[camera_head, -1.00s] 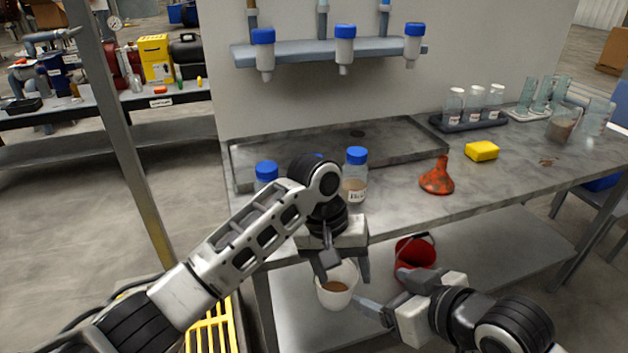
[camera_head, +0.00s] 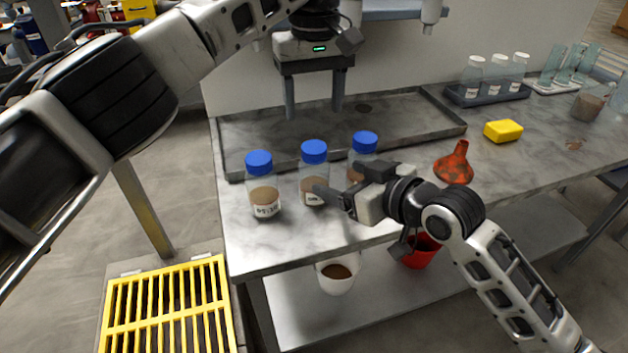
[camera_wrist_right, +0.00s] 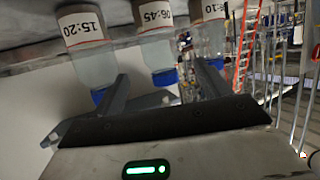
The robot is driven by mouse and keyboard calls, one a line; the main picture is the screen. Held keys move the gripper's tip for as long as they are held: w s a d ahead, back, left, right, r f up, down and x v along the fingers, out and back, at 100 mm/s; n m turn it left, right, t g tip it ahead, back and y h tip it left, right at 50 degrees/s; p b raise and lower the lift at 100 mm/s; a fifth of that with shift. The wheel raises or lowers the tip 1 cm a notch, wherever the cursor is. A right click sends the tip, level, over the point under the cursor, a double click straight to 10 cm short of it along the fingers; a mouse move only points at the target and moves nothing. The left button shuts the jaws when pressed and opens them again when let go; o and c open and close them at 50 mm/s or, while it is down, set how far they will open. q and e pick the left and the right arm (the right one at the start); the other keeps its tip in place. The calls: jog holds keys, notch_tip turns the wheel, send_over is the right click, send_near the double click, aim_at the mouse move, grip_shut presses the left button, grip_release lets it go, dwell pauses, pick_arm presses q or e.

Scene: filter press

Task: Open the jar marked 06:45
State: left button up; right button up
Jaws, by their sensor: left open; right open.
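Three clear jars with blue lids and brown contents stand upright in a row on the bench. The middle jar (camera_head: 313,187) is marked 06:45, as its label (camera_wrist_right: 156,17) shows in the right wrist view. The left jar (camera_head: 264,193) and the right jar (camera_head: 362,150), marked 15:20 (camera_wrist_right: 85,28), flank it. My left gripper (camera_head: 313,110) is open, pointing down above and behind the middle jar's lid. My right gripper (camera_head: 335,192) is open at the middle jar's right front. In the right wrist view, its fingers (camera_wrist_right: 160,78) appear either side of that jar; contact cannot be told.
A shallow grey tray (camera_head: 440,126) lies behind the jars. An orange funnel (camera_head: 454,164) and yellow sponge (camera_head: 503,131) are to the right. A white bucket (camera_head: 335,284) and red bucket (camera_head: 420,256) stand below the bench. The bench's front left is clear.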

aim_at(324, 173)
jog(key=x, duration=0.8)
jog(key=shift+w+a+f, duration=0.15)
jog(key=shift+w+a, duration=0.1)
jog(key=shift+a, duration=0.05)
jog(key=shift+c, duration=0.4)
